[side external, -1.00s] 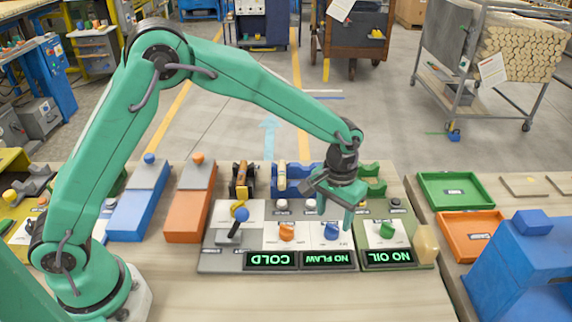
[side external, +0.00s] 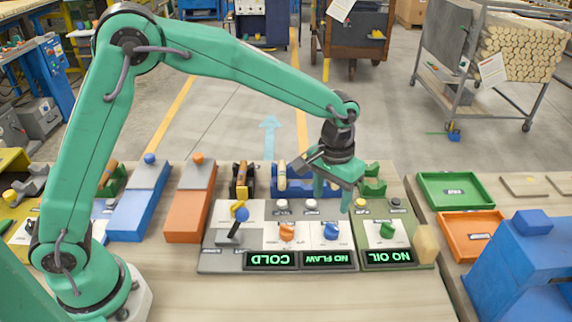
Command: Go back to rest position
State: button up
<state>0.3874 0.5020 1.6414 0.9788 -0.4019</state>
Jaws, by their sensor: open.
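My gripper (side external: 333,193) hangs at the end of my green arm, above the back part of the control panel. Its two green fingers point down, apart and with nothing between them. The panel (side external: 223,211) has a lever with a blue ball, an orange knob (side external: 287,231), a blue knob (side external: 331,231) and a green knob (side external: 387,230). Its displays read COLD (side external: 270,260), NO FLAW (side external: 327,259) and NO OIL (side external: 389,256), upside down in this view. The gripper partly hides a blue holder behind the panel.
Blue (side external: 139,208) and orange (side external: 186,213) blocks stand left of the panel. A green tray (side external: 455,205) and an orange tray (side external: 470,252) lie to the right, with a blue machine (side external: 518,270) beside them. The bench front (side external: 230,298) is clear.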

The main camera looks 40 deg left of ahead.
jog(key=s+a+r+t, duration=0.3)
jog(key=s+a+r, duration=0.7)
jog(key=a+r, duration=0.25)
jog(key=s+a+t, duration=0.1)
jog(key=s+a, duration=0.2)
jog(key=s, duration=0.3)
jog(key=s+a+r+t, duration=0.1)
jog(key=s+a, duration=0.2)
jog(key=s, duration=0.4)
jog(key=shift+s, duration=0.2)
jog(key=shift+o, duration=0.3)
jog(key=shift+a, duration=0.1)
jog(key=shift+o, duration=0.3)
jog(key=shift+w, duration=0.1)
